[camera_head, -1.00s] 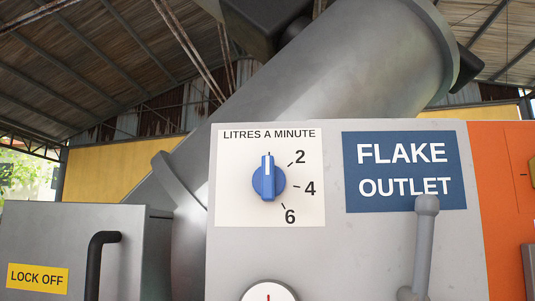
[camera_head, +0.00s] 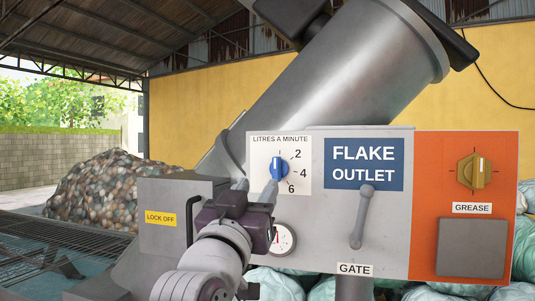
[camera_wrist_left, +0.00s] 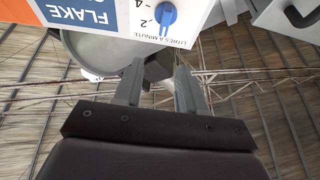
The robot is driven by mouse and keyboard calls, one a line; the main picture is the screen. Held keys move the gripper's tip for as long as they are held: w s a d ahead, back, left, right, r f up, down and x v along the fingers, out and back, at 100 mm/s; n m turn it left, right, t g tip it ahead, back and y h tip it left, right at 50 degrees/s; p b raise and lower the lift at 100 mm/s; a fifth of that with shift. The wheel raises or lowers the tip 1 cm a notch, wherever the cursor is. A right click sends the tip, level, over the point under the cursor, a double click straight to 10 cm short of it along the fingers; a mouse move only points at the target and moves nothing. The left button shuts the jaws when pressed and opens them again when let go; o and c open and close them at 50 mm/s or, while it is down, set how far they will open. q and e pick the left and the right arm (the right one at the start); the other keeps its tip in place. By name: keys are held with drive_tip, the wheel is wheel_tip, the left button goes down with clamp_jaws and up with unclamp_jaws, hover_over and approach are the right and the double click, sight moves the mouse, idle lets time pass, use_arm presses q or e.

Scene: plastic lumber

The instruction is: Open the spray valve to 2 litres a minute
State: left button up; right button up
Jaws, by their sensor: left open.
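The blue knob (camera_head: 279,167) sits on a white dial plate (camera_head: 259,155) headed LITRES A MINUTE, marked 2, 4 and 6 down its right side. Its white pointer line stands straight up, short of the 2 mark. In the left wrist view the knob (camera_wrist_left: 165,17) appears upside down near the top edge, beyond the fingertips. My left gripper (camera_head: 254,187) is open and empty, its fingers pointing up, just left of and slightly below the knob in the head view. The fingers (camera_wrist_left: 159,63) stand apart with nothing between them. My right gripper is not in view.
Right of the dial are the FLAKE OUTLET sign (camera_head: 364,165), a grey GATE lever (camera_head: 361,218) and a yellow GREASE knob (camera_head: 474,171) on an orange panel. A round gauge (camera_head: 283,240) sits below the dial.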

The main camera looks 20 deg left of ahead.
use_arm(q)
drive_tip(key=p, duration=0.3)
approach(275, 163)
drive_tip(key=x, duration=0.5)
drive_tip(key=shift+w+a+r+p, duration=0.15)
drive_tip(key=shift+w+r+p, duration=0.05)
drive_tip(key=shift+w+p, duration=0.25)
drive_tip(key=shift+w+a+r+p, duration=0.1)
drive_tip(key=shift+w+r+p, duration=0.1)
drive_tip(key=shift+w+p, duration=0.25)
drive_tip(key=shift+w+d+r+p, duration=0.25)
drive_tip(key=shift+d+r+p, duration=0.45)
drive_tip(key=shift+r+p, duration=0.1)
drive_tip(key=shift+w, duration=0.2)
drive_tip(key=shift+w+a+f, duration=0.2)
drive_tip(key=shift+w+a, duration=0.05)
drive_tip(key=shift+w, duration=0.2)
drive_tip(key=shift+w+a+f, duration=0.15)
drive_tip(key=shift+w+a, duration=0.1)
drive_tip(key=shift+w, duration=0.25)
drive_tip(key=shift+d, duration=0.1)
drive_tip(key=shift+s+d+r, duration=0.1)
drive_tip(key=shift+s, duration=0.1)
drive_tip(key=c, duration=0.7)
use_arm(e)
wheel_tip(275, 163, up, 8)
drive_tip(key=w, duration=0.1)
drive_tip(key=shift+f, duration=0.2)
